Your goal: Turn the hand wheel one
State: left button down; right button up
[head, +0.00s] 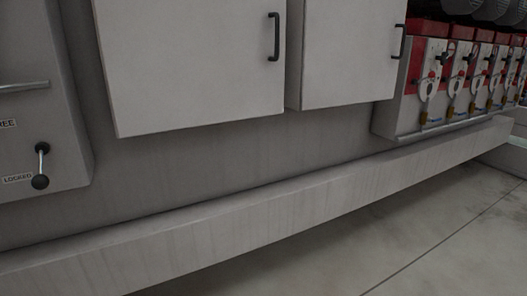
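No hand wheel shows clearly in the head view. At the left edge, a grey panel (40,100) carries a lever with a black ball knob (40,181), beside labels reading "LOCKED" and, higher up, partly cut off, "REE". The lever hangs down towards the "LOCKED" label. A metal bar (22,87) sticks in from the left edge above it; what it belongs to is cut off. Neither of my grippers is in view.
Two white cabinet doors (190,65) with black handles (274,37) fill the upper middle and look shut. A row of red and white units (440,85) stands at the right. A long grey ledge (250,218) runs along the bottom. The floor (430,235) at lower right is clear.

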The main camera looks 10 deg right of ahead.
aim_at(444, 58)
jog(key=l+z, duration=0.1)
jog(key=l, duration=0.35)
jog(key=i+l+z, duration=0.1)
jog(key=l, duration=0.4)
jog(key=l+z, duration=0.1)
jog(key=l, duration=0.35)
jog(key=i+l+z, duration=0.1)
jog(key=l, duration=0.35)
jog(key=i+l+z, duration=0.1)
jog(key=l, duration=0.3)
jog(key=i+l, duration=0.1)
jog(key=l, duration=0.35)
jog(key=i+l, duration=0.15)
jog(key=l, duration=0.3)
jog(key=i+l, duration=0.1)
jog(key=l, duration=0.35)
jog(key=i+l, duration=0.1)
jog(key=l, duration=0.35)
jog(key=i+l, duration=0.15)
jog(key=l, duration=0.3)
jog(key=i+l, duration=0.1)
jog(key=l, duration=0.35)
jog(key=i+l, duration=0.15)
jog(key=l, duration=0.35)
